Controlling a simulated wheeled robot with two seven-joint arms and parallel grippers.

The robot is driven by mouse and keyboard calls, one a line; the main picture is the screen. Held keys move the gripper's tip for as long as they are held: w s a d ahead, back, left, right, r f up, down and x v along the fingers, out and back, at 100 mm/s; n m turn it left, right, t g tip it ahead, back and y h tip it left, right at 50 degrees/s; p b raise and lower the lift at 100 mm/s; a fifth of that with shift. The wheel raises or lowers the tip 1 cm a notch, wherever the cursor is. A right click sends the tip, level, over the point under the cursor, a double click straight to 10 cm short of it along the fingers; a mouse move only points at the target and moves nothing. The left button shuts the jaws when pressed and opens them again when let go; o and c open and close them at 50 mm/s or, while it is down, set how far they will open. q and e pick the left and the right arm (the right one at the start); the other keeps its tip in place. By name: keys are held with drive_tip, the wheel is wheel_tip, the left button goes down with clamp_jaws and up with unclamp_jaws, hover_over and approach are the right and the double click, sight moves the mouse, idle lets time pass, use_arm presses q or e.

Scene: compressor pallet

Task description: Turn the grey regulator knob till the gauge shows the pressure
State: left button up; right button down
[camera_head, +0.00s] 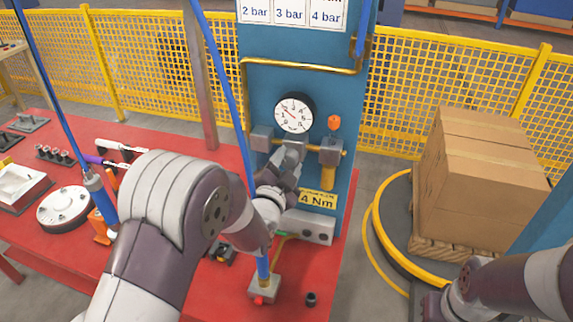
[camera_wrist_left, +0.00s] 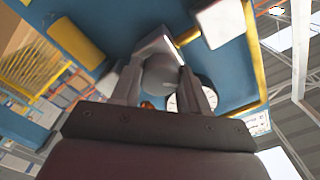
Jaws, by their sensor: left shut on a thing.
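The round white pressure gauge (camera_head: 294,114) is on the blue panel (camera_head: 264,92). Its thin needle seems to point up and left, too small to read exactly. My left gripper (camera_head: 288,163) is just below the gauge, in front of the regulator, and hides the knob in the head view. In the left wrist view the grey regulator knob (camera_wrist_left: 160,76) sits between the fingers of my left gripper (camera_wrist_left: 168,82), which is shut on it. The gauge (camera_wrist_left: 190,101) is partly hidden behind a finger there. My right gripper (camera_head: 434,306) is low at the right; its fingers are unclear.
Cards reading 2, 3 and 4 bar (camera_head: 290,15) hang above the gauge. An orange-topped fitting (camera_head: 334,123) and a 4 Nm label (camera_head: 318,200) are close by. Parts lie on the red table (camera_head: 180,300). Cardboard boxes (camera_head: 480,180) stand at the right, before yellow fencing (camera_head: 405,95).

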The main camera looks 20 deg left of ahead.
use_arm(q)
drive_tip(key=shift+f, duration=0.2)
drive_tip(key=o, duration=1.1)
drive_tip(key=shift+r, duration=0.1)
drive_tip(key=shift+c, duration=0.2)
drive_tip(key=shift+s, duration=0.1)
drive_tip(key=s+b, duration=0.1)
drive_tip(key=s, duration=1.1)
drive_tip(key=shift+s+a+b, duration=0.2)
drive_tip(key=shift+s+b, duration=0.1)
